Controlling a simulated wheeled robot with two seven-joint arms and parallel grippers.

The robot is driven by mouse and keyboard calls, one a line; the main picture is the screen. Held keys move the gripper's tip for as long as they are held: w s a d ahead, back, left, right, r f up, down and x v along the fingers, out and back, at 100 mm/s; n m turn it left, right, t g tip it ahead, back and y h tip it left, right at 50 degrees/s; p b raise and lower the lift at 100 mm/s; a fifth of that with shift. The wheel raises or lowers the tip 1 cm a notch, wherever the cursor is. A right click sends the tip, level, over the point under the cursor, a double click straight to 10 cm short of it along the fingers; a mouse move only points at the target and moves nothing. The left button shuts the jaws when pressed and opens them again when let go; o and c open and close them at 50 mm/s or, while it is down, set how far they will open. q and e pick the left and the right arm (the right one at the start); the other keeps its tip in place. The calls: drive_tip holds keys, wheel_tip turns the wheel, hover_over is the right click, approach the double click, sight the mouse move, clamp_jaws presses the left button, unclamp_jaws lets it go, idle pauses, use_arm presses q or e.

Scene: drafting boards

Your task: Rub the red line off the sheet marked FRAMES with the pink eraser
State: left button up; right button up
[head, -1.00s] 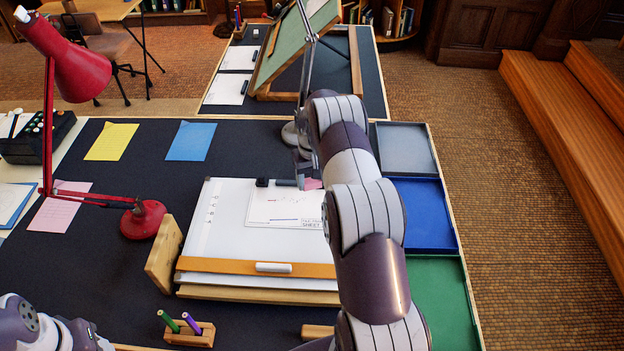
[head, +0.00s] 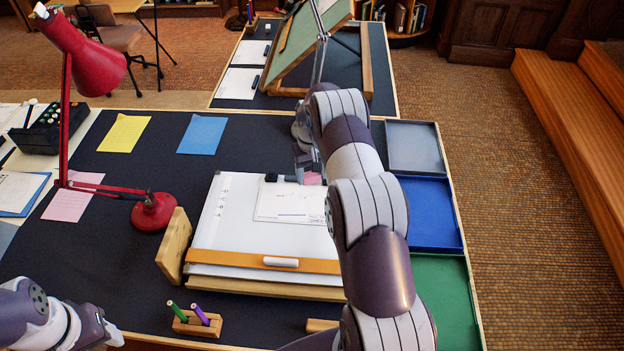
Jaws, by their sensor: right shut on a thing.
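A white sheet (head: 287,207) lies on the white drawing board (head: 222,238), with a dark line along its lower part. My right arm covers its right side, and its lettering is too small to read. I see no red line on its visible part. My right gripper (head: 311,170) is at the sheet's upper right edge, shut on the pink eraser (head: 314,179). The arm partly hides both, and I cannot tell whether the eraser touches the sheet. My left gripper (head: 102,330) is at the lower left, away from the board; its fingers are unclear.
A white bar (head: 281,262) rests on the board's wooden ledge. A red lamp (head: 154,211) and a wooden block (head: 174,246) stand left of the board. A pen holder (head: 197,322) is in front. Grey, blue (head: 430,215) and green trays line the right edge.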

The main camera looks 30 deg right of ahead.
drive_tip(key=w+a+f, duration=0.1)
drive_tip(key=w+a, duration=0.3)
drive_tip(key=a, duration=0.1)
drive_tip(key=m, duration=1)
approach(274, 196)
drive_tip(key=shift+a+f+b, duration=0.15)
drive_tip(key=shift+f+b, duration=1.4)
drive_tip(key=shift+f, duration=0.75)
drive_tip(key=shift+f+b, duration=0.95)
drive_tip(key=shift+f, duration=0.05)
drive_tip(key=shift+s+r, duration=0.1)
